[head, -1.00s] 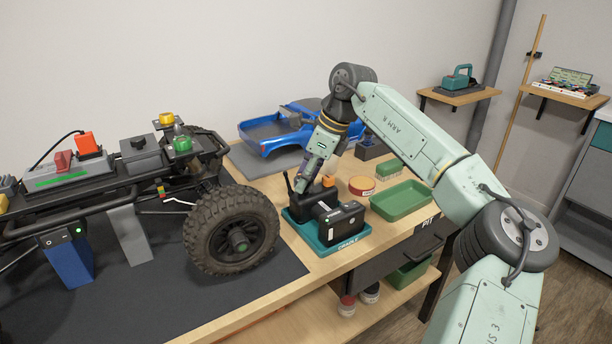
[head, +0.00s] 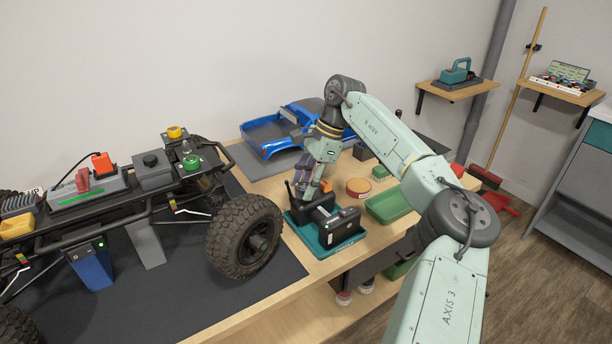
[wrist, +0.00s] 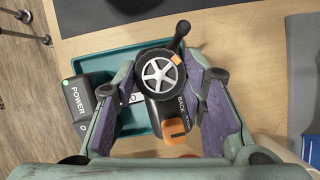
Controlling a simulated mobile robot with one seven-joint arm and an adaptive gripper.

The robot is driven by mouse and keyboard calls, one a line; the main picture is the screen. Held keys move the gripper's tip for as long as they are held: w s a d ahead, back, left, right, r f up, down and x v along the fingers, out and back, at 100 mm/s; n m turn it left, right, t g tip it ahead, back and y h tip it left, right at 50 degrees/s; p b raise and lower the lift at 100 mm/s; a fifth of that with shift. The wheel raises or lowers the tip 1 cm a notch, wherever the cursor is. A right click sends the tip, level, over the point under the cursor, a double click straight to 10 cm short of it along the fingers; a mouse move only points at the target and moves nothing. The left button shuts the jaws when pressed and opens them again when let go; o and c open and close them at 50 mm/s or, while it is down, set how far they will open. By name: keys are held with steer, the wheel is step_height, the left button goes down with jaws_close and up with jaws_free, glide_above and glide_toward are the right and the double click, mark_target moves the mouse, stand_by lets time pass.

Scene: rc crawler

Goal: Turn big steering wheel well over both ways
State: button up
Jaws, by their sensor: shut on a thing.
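The big steering wheel (wrist: 156,74) is a dark-rimmed wheel with silver spokes and an orange mark on its rim. It sits on a black controller (wrist: 162,108) with an orange part labelled BACK, in the teal cradle (head: 343,248). In the wrist view my gripper (wrist: 160,70) has one finger on each side of the wheel and is shut on it. In the head view my gripper (head: 308,190) points down onto the controller and largely hides the wheel. The crawler's near front tyre (head: 243,236) is angled, its hub facing right.
The crawler chassis (head: 130,190) stands over a dark mat to the left. A black POWER box (wrist: 80,104) shares the cradle. A blue body shell (head: 272,132) lies behind, with a red round tin (head: 358,187) and a green tray (head: 388,204) to the right.

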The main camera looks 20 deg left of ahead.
steer(key=shift+n+g+p, duration=0.3)
steer(key=shift+n+p, duration=0.05)
steer(key=shift+n, duration=0.15)
steer(key=o, duration=1.2)
steer(key=shift+c, duration=0.2)
steer(key=v, duration=1.2)
steer(key=shift+a, duration=0.2)
